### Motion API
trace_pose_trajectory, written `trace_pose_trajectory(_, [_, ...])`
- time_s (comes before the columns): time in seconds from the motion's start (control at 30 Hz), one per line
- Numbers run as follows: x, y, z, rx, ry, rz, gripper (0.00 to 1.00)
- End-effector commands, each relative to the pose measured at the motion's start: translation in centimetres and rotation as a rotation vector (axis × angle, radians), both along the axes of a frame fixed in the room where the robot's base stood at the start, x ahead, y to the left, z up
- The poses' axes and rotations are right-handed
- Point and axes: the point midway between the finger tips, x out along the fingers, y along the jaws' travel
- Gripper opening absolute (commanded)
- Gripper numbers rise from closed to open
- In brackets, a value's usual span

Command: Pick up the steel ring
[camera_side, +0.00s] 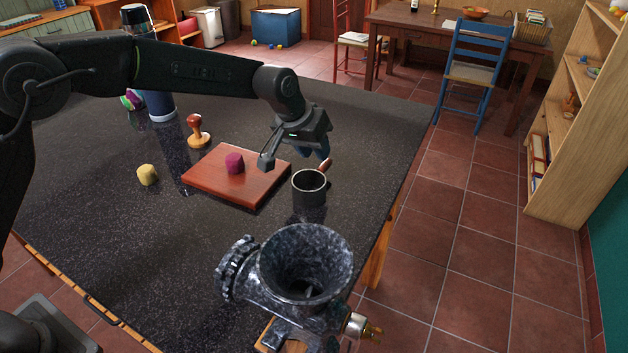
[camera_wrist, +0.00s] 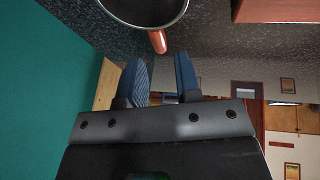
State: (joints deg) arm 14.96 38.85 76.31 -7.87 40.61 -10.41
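I cannot make out a separate steel ring in either view. A dark round pot (camera_side: 309,188) with a bright metallic rim and a reddish-brown handle (camera_side: 326,164) stands on the black speckled worktop. In the wrist view the pot (camera_wrist: 145,8) is cut off by the top edge, and its handle (camera_wrist: 157,41) points toward the gap between my fingers. My gripper (camera_side: 296,158) is just behind and above the pot in the side view. Its blue fingers (camera_wrist: 160,64) are apart with nothing between them. Whether they are level with the handle is unclear.
A reddish wooden board (camera_side: 235,188) with a dark red lump (camera_side: 234,163) lies left of the pot. A yellow lump (camera_side: 147,175) and a wooden-handled stamp (camera_side: 198,132) are farther left. A large grinder (camera_side: 305,262) stands in front. The worktop's right edge is close to the pot.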

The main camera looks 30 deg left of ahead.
Motion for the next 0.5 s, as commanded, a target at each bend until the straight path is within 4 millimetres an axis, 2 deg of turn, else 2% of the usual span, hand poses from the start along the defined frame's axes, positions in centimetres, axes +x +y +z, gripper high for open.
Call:
trace_pose_trajectory(0.2, [0.4,-0.3,-1.4,0.000,0.000,0.000,0.31])
trace_pose_trajectory(0.5, [1.2,-1.3,-5.3,0.000,0.000,0.000,0.31])
